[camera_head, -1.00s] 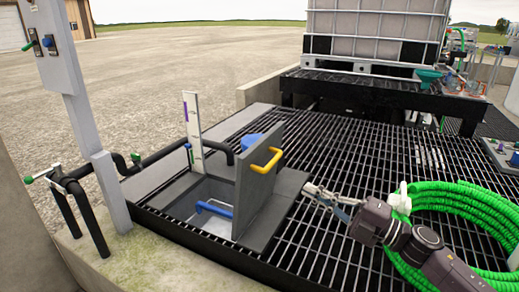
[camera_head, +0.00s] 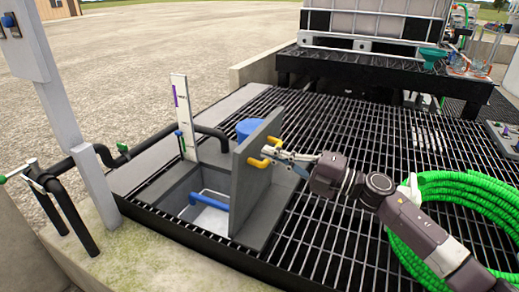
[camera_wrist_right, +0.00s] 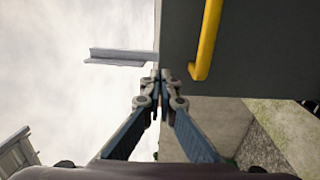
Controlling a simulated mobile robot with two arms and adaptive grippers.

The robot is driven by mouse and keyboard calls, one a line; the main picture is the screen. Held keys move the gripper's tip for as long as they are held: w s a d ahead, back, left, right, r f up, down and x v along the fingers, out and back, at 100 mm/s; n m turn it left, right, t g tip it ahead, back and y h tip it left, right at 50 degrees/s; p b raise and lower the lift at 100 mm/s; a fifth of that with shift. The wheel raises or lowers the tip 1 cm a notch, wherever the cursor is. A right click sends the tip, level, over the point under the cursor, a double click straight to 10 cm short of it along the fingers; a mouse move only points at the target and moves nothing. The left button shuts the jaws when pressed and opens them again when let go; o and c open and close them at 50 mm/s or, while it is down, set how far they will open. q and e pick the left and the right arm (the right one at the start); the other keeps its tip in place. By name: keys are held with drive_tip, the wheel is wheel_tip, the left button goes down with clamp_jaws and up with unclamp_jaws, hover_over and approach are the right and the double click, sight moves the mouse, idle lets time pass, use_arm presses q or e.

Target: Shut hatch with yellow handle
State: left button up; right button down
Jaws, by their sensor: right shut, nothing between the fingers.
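The grey hatch (camera_head: 246,190) stands upright, open beside a square opening (camera_head: 190,195) in the deck. Its yellow handle (camera_head: 259,162) is on the right-hand face, near the top edge, and is partly covered by my right gripper (camera_head: 272,153). The right wrist view shows the hatch face (camera_wrist_right: 260,60), the handle (camera_wrist_right: 207,42) and my right gripper's fingertips (camera_wrist_right: 160,77). The fingers are together, empty, just left of the handle's lower end in that view; I cannot tell whether they touch the hatch. My left gripper is not in view.
A blue pipe (camera_head: 208,200) shows inside the opening, and a white gauge board (camera_head: 184,118) stands behind it. A blue round object (camera_head: 249,128) is behind the hatch. A coiled green hose (camera_head: 470,190) lies right of my arm. Grating (camera_head: 345,130) around the hatch is mostly clear.

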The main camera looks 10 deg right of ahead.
sight(249, 145)
drive_tip(key=shift+x, duration=1.85)
